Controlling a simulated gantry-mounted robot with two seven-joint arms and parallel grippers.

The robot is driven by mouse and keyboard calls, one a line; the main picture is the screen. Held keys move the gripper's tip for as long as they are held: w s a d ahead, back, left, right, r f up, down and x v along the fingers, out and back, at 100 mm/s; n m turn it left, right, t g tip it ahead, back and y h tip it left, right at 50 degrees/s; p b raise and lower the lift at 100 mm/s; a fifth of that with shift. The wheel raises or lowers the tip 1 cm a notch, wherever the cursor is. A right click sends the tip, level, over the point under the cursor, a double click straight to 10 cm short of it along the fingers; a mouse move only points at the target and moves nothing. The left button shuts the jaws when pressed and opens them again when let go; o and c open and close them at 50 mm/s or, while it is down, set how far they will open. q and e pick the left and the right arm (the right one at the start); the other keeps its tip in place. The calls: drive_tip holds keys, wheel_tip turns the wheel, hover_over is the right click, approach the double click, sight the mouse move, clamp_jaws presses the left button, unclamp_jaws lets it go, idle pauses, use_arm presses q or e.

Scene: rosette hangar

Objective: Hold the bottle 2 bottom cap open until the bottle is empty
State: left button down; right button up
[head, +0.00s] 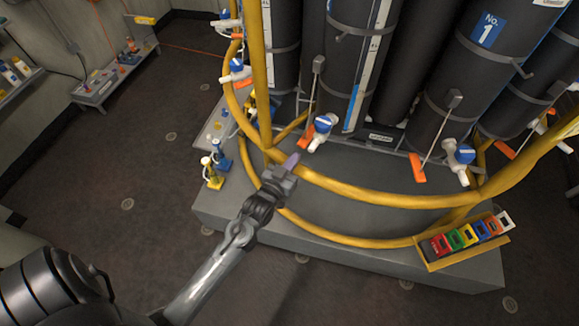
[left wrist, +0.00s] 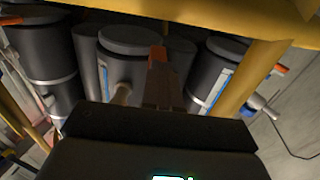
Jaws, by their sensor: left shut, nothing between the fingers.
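Several large dark bottles stand upright in a rack. One at the right carries a blue "No. 1" label (head: 487,30). The middle bottle (head: 352,60) has a blue and white gauge strip, but I cannot read a number 2 on it. Below it are a blue and white valve (head: 322,124) and an orange tab (head: 305,138) on a rod. I cannot tell which part is the bottom cap, or whether it is open. My left gripper (head: 291,162) is shut and empty, just below and left of that tab, near the yellow rail. Its fingers (left wrist: 158,78) also show in the left wrist view. My right gripper is out of view.
Yellow rails (head: 380,197) curve around the bottles. A yellow tray (head: 465,250) of coloured blocks sits on the grey platform (head: 355,255) at the right. Blue and yellow fittings (head: 213,175) stand at its left. Open floor (head: 130,160) lies left.

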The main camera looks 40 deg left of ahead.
use_arm(q)
drive_tip(key=shift+x, duration=1.8)
drive_tip(key=shift+r, duration=0.2)
